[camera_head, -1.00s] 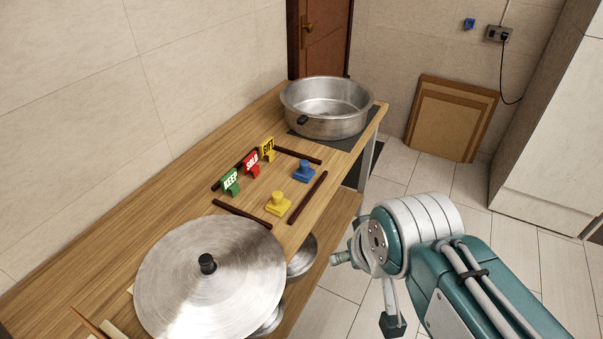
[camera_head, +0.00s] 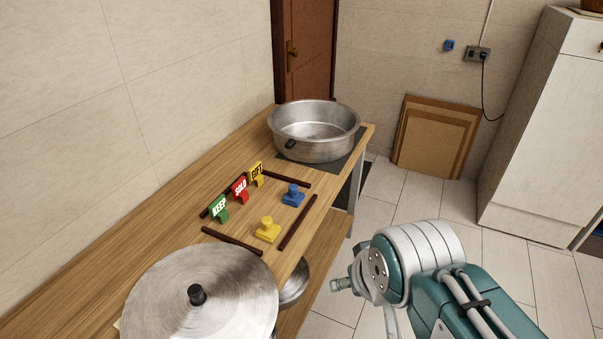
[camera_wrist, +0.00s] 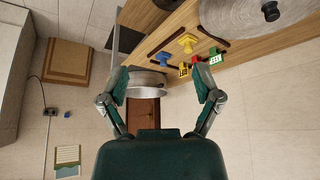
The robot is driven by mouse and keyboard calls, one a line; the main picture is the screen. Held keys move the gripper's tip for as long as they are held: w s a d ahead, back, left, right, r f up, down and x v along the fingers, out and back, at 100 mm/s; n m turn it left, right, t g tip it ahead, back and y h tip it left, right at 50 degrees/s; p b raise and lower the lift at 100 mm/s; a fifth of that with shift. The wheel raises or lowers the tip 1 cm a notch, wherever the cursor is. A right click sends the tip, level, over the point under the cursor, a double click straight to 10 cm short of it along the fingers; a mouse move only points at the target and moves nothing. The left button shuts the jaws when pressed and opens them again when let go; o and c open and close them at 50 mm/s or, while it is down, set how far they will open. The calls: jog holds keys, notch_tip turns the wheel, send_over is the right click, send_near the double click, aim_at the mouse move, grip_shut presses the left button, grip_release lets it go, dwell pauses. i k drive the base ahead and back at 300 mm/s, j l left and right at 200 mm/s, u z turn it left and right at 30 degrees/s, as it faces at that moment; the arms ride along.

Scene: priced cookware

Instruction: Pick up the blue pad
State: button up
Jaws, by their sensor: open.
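The blue pad (camera_head: 293,195), a small block with a knob on top, stands on the wooden counter near the yellow pad (camera_head: 267,230). In the wrist view, which looks upside down, the blue pad (camera_wrist: 161,58) shows beyond and between my fingers, with the yellow pad (camera_wrist: 187,43) up and to its right. My gripper (camera_wrist: 161,84) has its two fingers spread wide with nothing between them. In the head view my arm is at the lower right, off the counter's edge and well apart from the pad.
Green KEEP (camera_head: 219,209), red SOLD (camera_head: 240,190) and yellow GIFT (camera_head: 256,174) signs stand behind the pads. Dark sticks (camera_head: 298,222) frame the area. A steel pot (camera_head: 315,145) stands beyond, a large lid (camera_head: 165,300) nearer.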

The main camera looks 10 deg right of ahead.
aim_at(293, 198)
jog(key=i+l+u, duration=0.45)
jog(key=l, duration=0.15)
jog(key=i+l+u, duration=0.45)
jog(key=l, duration=0.3)
jog(key=l+u, duration=0.25)
jog(key=l, duration=0.15)
